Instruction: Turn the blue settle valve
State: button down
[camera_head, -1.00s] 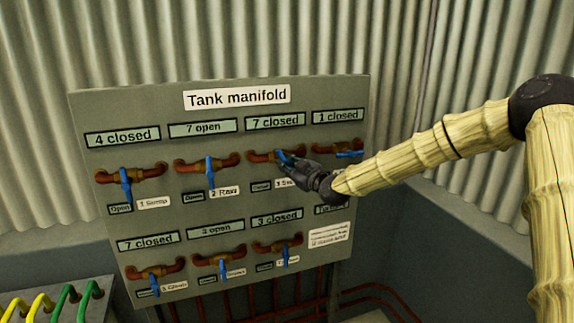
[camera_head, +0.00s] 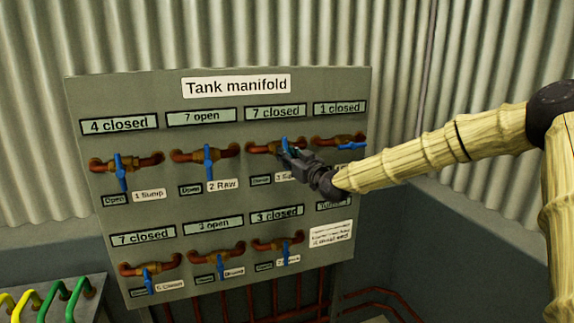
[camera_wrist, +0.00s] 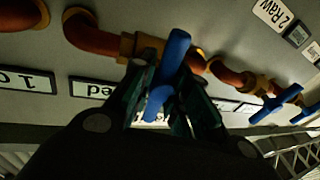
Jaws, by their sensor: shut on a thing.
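The blue settle valve handle (camera_head: 285,142) is third from left in the top row of the Tank manifold board (camera_head: 90,222), on a rust-red pipe with a brass body. Its display (camera_head: 276,112) reads "7 closed". Its name label (camera_head: 284,177) is partly hidden behind my gripper, with only "3 S" legible. My gripper (camera_head: 289,153) is at this valve, reaching in from the right. In the wrist view, the blue handle (camera_wrist: 176,48) runs between the two dark fingers, which are shut on it. The handle looks roughly upright in the head view.
The 2 Raw handle (camera_head: 207,165) hangs down to the left. Another blue handle (camera_head: 352,146) lies nearly level to the right, just above my arm. More blue-handled valves (camera_head: 285,252) fill the row below. Yellow and green curved pipes (camera_head: 60,298) stand at lower left.

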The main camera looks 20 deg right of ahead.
jog(key=shift+m+t+b, duration=0.3)
jog(key=shift+m+b, duration=0.5)
jog(key=shift+b, duration=0.05)
jog(key=c, duration=1.3)
grip_release()
jog(key=shift+d, duration=0.15)
jog(key=shift+c, duration=0.2)
jog(key=v, duration=1.2)
